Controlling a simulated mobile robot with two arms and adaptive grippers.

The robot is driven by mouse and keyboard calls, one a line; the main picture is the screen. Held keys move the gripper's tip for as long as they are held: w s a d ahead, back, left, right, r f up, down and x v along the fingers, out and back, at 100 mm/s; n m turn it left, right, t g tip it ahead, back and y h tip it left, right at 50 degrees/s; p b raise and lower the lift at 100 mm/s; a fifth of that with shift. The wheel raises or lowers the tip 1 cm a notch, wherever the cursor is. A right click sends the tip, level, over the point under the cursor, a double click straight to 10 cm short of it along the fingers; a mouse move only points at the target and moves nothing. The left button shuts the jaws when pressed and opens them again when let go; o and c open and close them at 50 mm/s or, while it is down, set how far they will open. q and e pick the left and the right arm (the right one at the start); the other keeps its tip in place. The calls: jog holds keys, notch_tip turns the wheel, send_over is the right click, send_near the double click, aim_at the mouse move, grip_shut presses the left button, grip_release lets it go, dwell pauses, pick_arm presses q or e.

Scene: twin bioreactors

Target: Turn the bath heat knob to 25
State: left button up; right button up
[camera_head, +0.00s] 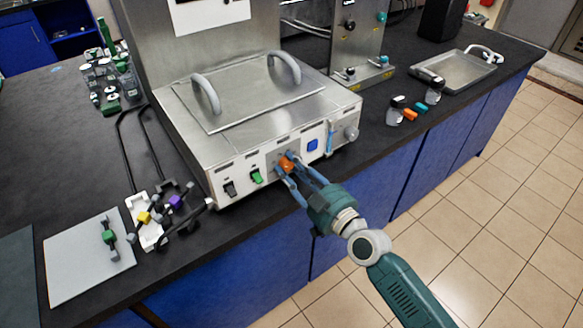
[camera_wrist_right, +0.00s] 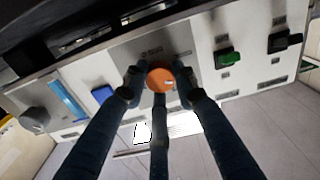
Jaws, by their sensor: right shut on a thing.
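The bath (camera_head: 256,110) is a steel box with a two-handled lid and a white front panel. Its orange heat knob (camera_head: 287,163) sits on the panel between a green switch and a blue button. My right gripper (camera_head: 286,171) is at the front panel, its fingers closed around the orange knob. In the right wrist view the orange knob (camera_wrist_right: 160,78) shows between the fingertips of my right gripper (camera_wrist_right: 160,88). The scale marks around the knob are too small to read. My left gripper is not in view.
Beside the knob are a green switch (camera_head: 257,176), a black switch (camera_head: 230,188), a blue button (camera_head: 313,145) and a grey knob (camera_head: 351,133). A white rack (camera_head: 150,236) and a grey mat (camera_head: 88,262) lie at left. A metal tray (camera_head: 456,72) stands at right.

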jog(key=shift+m, duration=0.3)
jog(key=m, duration=0.3)
jog(key=shift+m, duration=2.4)
jog(key=o, duration=1.2)
jog(key=shift+c, duration=0.2)
jog(key=v, duration=1.2)
